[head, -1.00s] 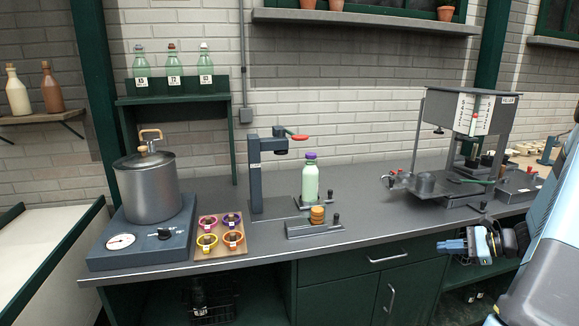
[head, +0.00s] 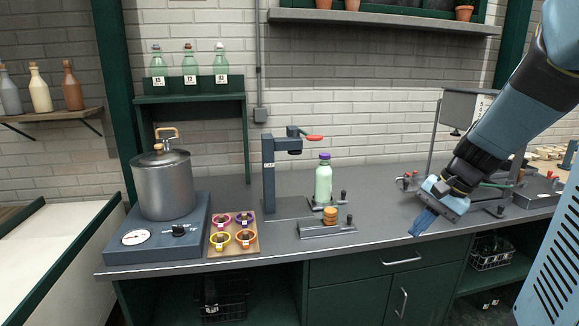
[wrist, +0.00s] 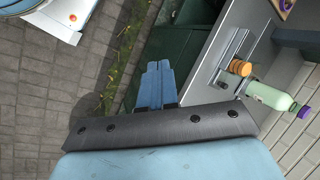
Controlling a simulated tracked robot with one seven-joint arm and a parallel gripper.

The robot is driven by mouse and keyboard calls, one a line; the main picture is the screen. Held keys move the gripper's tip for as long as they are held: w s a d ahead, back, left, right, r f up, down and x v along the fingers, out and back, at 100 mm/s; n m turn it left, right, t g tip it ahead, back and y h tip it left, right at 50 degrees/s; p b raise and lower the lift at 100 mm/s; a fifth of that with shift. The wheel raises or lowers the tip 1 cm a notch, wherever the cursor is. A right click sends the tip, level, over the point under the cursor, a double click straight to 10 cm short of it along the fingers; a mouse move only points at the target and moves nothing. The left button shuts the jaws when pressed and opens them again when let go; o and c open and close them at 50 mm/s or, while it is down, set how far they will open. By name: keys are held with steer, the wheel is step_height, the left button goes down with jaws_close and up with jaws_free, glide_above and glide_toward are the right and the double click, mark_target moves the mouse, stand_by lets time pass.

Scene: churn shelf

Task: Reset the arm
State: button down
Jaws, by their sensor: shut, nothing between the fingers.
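My gripper (head: 422,222) is in the head view at the right, in front of the counter's front edge area, pointing down and to the left. Its blue fingers are shut with nothing between them. In the wrist view the shut fingers (wrist: 155,80) show side by side, with the counter to their right. My arm comes in from the upper right of the head view and hides part of the scale stand behind it.
A metal pot (head: 162,185) sits on a blue-grey base (head: 160,240) beside a board of small cups (head: 233,246). Orange discs (head: 330,214) sit on a metal fixture. The counter's middle front is clear.

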steer(key=s+a+r+n+t+h, duration=0.4)
steer(key=s+r+n, duration=0.4)
steer(key=s, duration=0.4)
steer(key=shift+s+a+r+h, duration=0.3)
steer(key=shift+s+a+h, duration=0.1)
steer(key=shift+a, duration=0.2)
steer(key=shift+w, duration=0.15)
